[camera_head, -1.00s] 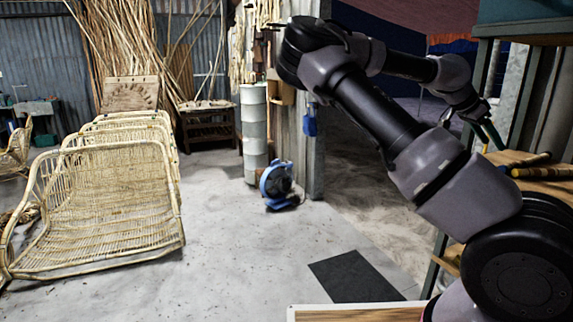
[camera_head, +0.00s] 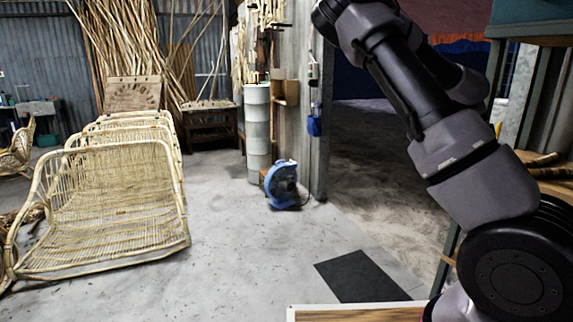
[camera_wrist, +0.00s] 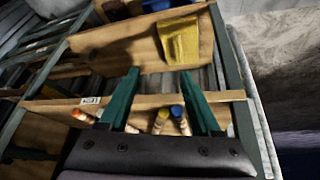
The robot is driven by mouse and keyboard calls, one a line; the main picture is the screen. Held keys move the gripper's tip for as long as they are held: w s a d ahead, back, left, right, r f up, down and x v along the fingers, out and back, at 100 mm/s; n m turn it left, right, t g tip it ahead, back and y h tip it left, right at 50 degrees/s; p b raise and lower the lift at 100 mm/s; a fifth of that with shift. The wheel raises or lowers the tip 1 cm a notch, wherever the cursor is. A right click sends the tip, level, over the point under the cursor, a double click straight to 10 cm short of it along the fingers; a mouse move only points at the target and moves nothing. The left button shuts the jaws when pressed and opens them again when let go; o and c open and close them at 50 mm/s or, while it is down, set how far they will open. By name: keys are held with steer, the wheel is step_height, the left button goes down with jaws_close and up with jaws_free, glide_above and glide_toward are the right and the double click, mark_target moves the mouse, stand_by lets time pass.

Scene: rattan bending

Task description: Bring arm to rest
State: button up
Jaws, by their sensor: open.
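My gripper (camera_wrist: 159,73) shows in the wrist view as two green fingers, spread apart with nothing between their tips. A shelf rack with wooden boards lies beyond them. In the head view my arm (camera_head: 425,95) rises from the lower right and bends over at the top. My gripper is hidden from the head view, behind the arm or out of frame.
A green-framed rack (camera_wrist: 240,85) holds a yellow container (camera_wrist: 180,42) and several handled tools. In the head view, rattan chair frames (camera_head: 105,205) stand at left. A blue fan (camera_head: 281,186) and a dark mat (camera_head: 358,276) are on the open floor.

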steer(key=s+a+n+t+y, duration=0.2)
steer(key=a+n+y, duration=0.35)
steer(key=a, duration=1.05)
steer(key=s+a+r+n+t+y, duration=0.1)
steer(key=s+a+r+n+t, duration=0.1)
steer(key=s+a+r, duration=0.4)
steer(key=s+a+r+n+t+y, duration=0.1)
steer(key=s+a+r+n+t, duration=0.2)
steer(key=r, duration=0.9)
steer(key=s+a+n, duration=0.2)
steer(key=s+a, duration=0.2)
steer(key=shift+a, duration=0.2)
steer(key=shift+o, duration=0.5)
steer(key=shift+s+a+n, duration=0.15)
steer(key=shift+s+n, duration=0.1)
steer(key=shift+n, duration=0.1)
